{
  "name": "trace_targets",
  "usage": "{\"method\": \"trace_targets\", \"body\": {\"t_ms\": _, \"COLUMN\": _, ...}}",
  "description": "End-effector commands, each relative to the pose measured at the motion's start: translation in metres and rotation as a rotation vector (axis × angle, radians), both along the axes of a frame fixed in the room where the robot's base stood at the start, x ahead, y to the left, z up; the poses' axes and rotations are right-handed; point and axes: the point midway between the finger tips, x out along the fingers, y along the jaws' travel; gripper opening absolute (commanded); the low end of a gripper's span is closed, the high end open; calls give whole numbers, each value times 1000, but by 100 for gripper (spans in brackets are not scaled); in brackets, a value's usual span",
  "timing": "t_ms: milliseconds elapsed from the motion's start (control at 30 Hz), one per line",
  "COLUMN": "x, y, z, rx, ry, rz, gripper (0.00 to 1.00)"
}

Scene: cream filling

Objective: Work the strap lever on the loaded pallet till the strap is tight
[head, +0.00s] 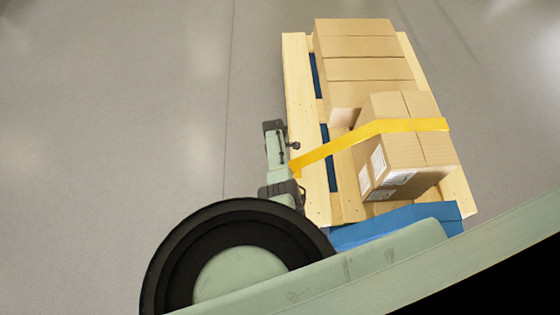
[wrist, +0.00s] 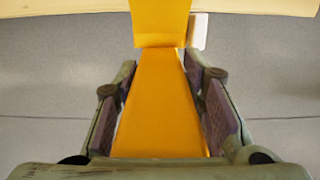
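The loaded pallet (head: 312,190) stands right of centre in the head view. A yellow strap (head: 340,143) crosses the front box and slopes down to the pallet's left edge. My gripper (head: 296,168) is at that edge, with its fingers spread on either side of the strap's lower end. In the wrist view a flat yellow piece (wrist: 160,110), seemingly the lever, lies lengthwise between the fingers of my gripper (wrist: 161,68). A wider yellow band (wrist: 160,22) is beyond it. I cannot tell whether the finger pads touch the yellow piece.
Brown cardboard boxes (head: 365,70) fill the back of the pallet, and a front box (head: 420,155) with white labels sits under the strap. A blue part (head: 385,225) shows at the near end of the pallet. The grey floor (head: 110,120) to the left is clear.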

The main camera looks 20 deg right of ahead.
Motion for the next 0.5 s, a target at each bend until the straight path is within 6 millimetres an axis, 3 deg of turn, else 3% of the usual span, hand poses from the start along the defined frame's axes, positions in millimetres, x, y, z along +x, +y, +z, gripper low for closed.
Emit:
{"method": "trace_targets", "body": {"t_ms": 333, "x": 0, "y": 1, "z": 0, "rx": -1, "ry": 1, "rz": 1, "gripper": 60}}
{"method": "trace_targets", "body": {"t_ms": 500, "x": 0, "y": 1, "z": 0, "rx": -1, "ry": 1, "rz": 1, "gripper": 60}}
